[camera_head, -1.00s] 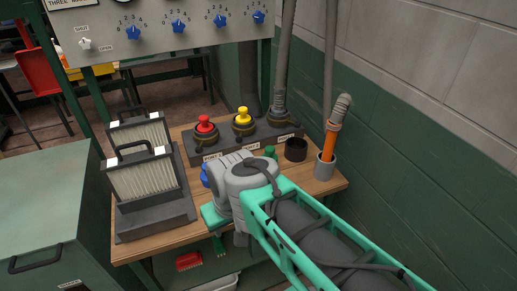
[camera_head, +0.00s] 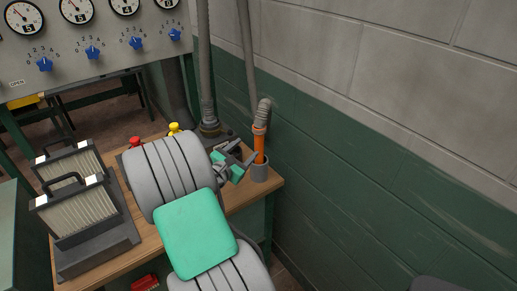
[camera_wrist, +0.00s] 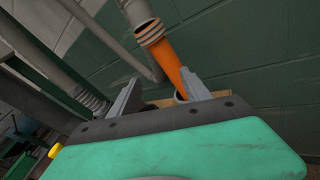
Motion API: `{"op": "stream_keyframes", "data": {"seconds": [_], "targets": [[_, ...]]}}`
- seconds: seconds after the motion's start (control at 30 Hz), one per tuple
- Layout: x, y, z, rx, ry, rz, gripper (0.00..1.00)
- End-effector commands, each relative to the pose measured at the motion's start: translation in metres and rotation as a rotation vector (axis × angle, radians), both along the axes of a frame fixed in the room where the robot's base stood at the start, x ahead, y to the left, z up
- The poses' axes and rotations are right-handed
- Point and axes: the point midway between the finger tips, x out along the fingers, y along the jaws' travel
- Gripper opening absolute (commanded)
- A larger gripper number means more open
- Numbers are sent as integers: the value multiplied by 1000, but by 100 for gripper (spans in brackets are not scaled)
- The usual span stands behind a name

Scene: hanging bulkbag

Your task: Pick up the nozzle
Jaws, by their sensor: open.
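The nozzle, an orange tube (camera_head: 259,146), stands upright in a grey cup (camera_head: 259,173) at the right corner of the wooden bench. A grey ribbed hose (camera_head: 263,112) joins its top. My gripper (camera_head: 244,153) is open just left of the nozzle, its fingers pointing toward it. In the wrist view, the orange nozzle (camera_wrist: 168,60) lies beyond the two spread fingers (camera_wrist: 158,92), nearer the right one. Nothing is between the fingers. The nozzle's lower end is mostly hidden there by the right finger and gripper body.
Two pleated filters (camera_head: 75,185) stand in a dark holder on the bench's left. Red (camera_head: 135,142) and yellow (camera_head: 174,128) knobs show behind my arm. A green and grey block wall (camera_head: 350,170) is close on the right. Another hose (camera_head: 207,70) rises behind.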

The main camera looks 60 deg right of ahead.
Motion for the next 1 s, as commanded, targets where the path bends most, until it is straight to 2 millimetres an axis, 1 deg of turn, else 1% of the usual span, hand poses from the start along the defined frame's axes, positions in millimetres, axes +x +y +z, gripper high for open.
{"op": "stream_keyframes", "data": {"seconds": [0.03, 0.1, 0.2, 0.37, 0.6, 0.63, 0.7, 0.9, 1.0], "targets": [[-10, -10, 3, -56, 137, 6, 56], [-17, -18, 8, -115, 278, 17, 56], [-20, -28, 12, -147, 357, 22, 56], [-22, -50, 12, -149, 359, 20, 56], [-24, -91, 9, -148, 356, 20, 56], [-24, -94, 8, -147, 354, 22, 56], [-23, -98, 8, -148, 355, 23, 56], [-22, -98, 7, -148, 354, 25, 55], [-22, -98, 7, -147, 354, 25, 47]]}}
